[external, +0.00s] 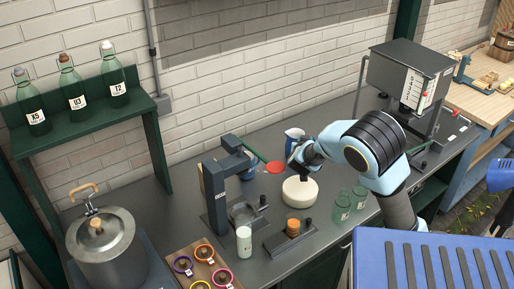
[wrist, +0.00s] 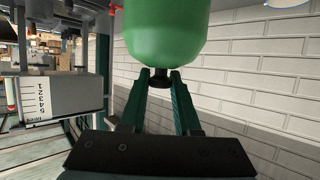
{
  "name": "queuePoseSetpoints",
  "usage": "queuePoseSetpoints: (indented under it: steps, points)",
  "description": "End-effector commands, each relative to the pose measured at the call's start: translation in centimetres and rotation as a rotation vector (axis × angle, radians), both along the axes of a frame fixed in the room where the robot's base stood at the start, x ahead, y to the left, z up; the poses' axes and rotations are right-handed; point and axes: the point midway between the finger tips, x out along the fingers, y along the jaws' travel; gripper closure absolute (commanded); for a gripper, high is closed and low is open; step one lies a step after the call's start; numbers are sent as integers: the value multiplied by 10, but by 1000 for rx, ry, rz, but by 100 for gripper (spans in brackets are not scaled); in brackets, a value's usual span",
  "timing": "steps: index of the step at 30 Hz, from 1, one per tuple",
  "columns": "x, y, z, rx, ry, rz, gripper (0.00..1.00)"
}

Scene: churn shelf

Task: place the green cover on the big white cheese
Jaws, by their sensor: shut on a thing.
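The big white cheese (external: 300,192) is a pale round block on the grey counter, beside the arm's end in the external view. My gripper (external: 297,160) is low over the counter by the cheese's back edge. In the wrist view, my gripper (wrist: 160,76) is shut on the dark knob of the smooth, rounded green cover (wrist: 178,35). The top of the cover is cut off by the frame edge. In the external view I cannot make out the cover, and the cheese is not visible in the wrist view.
A dark press frame (external: 216,185) stands left of the cheese. A block with an orange piece (external: 292,228) is in front, and green jars (external: 342,207) are to the right.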

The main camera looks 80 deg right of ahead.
Motion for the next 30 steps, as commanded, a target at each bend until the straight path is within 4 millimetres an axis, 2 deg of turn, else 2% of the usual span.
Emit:
queuePoseSetpoints:
  steps: [1,3,9,14,23,30]
  points:
    - [0,0,-19,1,7,0,100]
    - [-1,0,-36,1,7,0,100]
    - [0,0,-70,0,2,0,100]
    - [1,0,-80,0,1,1,100]
    - [0,0,-120,1,3,1,100]
    - [1,0,-123,1,-2,1,100]
